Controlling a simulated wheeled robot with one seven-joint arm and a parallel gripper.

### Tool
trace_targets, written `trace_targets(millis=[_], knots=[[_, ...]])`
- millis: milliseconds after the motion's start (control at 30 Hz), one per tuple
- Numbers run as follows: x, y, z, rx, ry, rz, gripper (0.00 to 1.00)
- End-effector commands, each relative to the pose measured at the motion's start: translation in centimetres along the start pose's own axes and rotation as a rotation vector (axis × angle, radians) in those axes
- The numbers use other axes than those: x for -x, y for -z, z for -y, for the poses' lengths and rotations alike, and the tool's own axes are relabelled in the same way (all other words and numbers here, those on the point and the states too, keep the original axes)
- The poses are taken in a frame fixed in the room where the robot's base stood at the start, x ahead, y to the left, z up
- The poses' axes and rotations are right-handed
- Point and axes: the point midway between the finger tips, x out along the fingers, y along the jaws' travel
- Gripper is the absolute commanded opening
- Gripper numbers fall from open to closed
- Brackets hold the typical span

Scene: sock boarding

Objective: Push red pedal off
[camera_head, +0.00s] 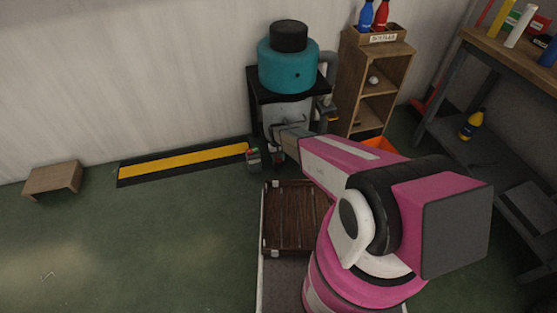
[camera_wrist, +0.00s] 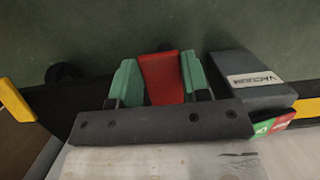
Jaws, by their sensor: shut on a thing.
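The red pedal (camera_wrist: 163,80) shows in the wrist view, low over the green floor. My gripper (camera_wrist: 158,63) has a green-tipped finger on each side of it and is shut on it. In the head view my pink arm reaches to the foot of the teal machine (camera_head: 288,68), and the pedal cannot be made out there. A dark box marked VACUUM (camera_wrist: 250,82) stands just right of the pedal in the wrist view, with a green and red button plate (camera_wrist: 272,127) by it.
A wooden shelf (camera_head: 348,90) with bottles on top stands right of the machine. A workbench (camera_head: 500,55) is at the far right. A wooden stool (camera_head: 54,178) is at the left. A yellow-black floor strip (camera_head: 180,163) runs along the wall.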

Motion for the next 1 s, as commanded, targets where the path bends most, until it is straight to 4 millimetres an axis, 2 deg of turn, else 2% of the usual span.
trace_targets(millis=[33, 200, 567, 600, 667, 1000], knots=[[-0.04, 0.48, 0.01, 0.000, 0.000, 0.032, 0.19], [0.16, 0.42, 0.02, 0.000, 0.001, 0.108, 0.19], [0.27, 0.28, 0.02, 0.000, 0.000, 0.122, 0.19], [0.27, 0.28, 0.02, 0.000, 0.000, 0.122, 0.52], [0.27, 0.28, 0.02, 0.000, 0.000, 0.121, 0.68], [0.47, 0.30, 0.00, 0.000, 0.000, 0.120, 0.68]])
